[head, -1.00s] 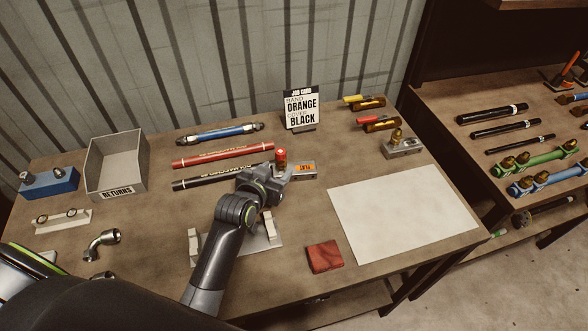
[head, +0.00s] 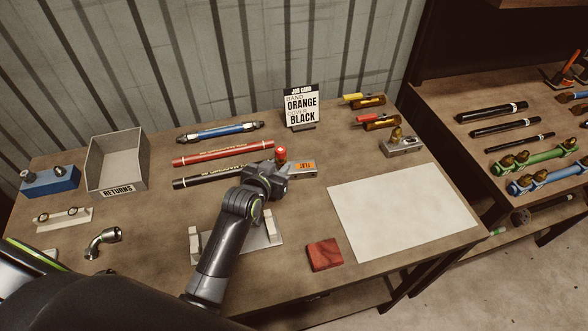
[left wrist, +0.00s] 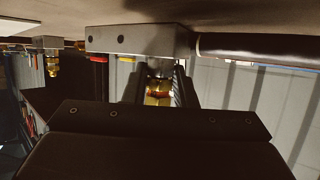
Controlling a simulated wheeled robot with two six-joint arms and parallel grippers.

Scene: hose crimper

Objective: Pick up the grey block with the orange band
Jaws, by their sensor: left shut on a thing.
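The grey block (head: 304,165) with an orange label sits at the middle of the bench in the head view. A red-topped upright piece (head: 281,153) shows at its left end. In the left wrist view, which is upside down, the block (left wrist: 135,40) has a brass fitting with an orange-red band (left wrist: 158,88) on it. My left gripper (head: 284,170) is beside the block's left end, shut, with its fingers (left wrist: 160,80) either side of the fitting. It partly hides the block. Whether the block is clear of the bench cannot be told. My right gripper is not in view.
Black (head: 215,175) and red (head: 222,152) hoses lie left of the block. A similar block with a brass fitting (head: 403,147) stands to the right. A white mat (head: 400,210), a red pad (head: 324,254) and a pale cradle (head: 232,240) lie in front. The job card (head: 301,106) stands behind.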

